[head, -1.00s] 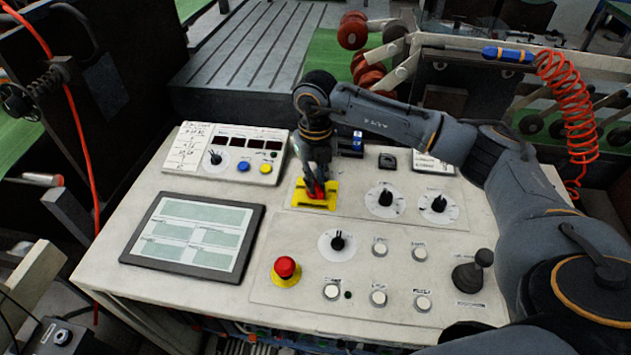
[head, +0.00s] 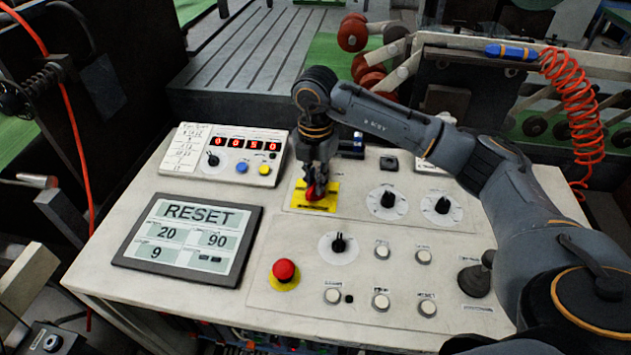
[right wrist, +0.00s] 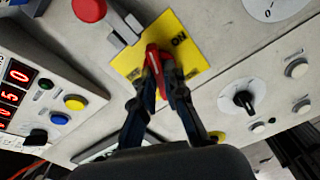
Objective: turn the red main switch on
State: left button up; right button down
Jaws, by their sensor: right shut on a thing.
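The red main switch (head: 311,194) sits on a yellow plate (head: 328,203) on the sloping panel, mostly hidden by my right gripper (head: 316,187) in the head view. In the right wrist view the red handle (right wrist: 154,60) lies between the two dark fingers of my right gripper (right wrist: 161,75), which are shut on it. The word ON shows on the yellow plate (right wrist: 190,50) just beside the handle's far end. The touchscreen (head: 188,238) is lit with RESET and the numbers 20, 90 and 9. My left gripper is not in view.
A lit red digit display (head: 242,143) stands at the panel's upper left. A red mushroom button (head: 284,270), black knobs (head: 388,200), white push buttons (head: 382,248) and a joystick (head: 477,277) surround the switch.

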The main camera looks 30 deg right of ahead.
aim_at(315, 184)
jog(key=shift+m, duration=2.2)
jog(key=c, duration=1.4)
grip_release()
jog(key=shift+r, duration=0.15)
notch_tip(315, 184, up, 12)
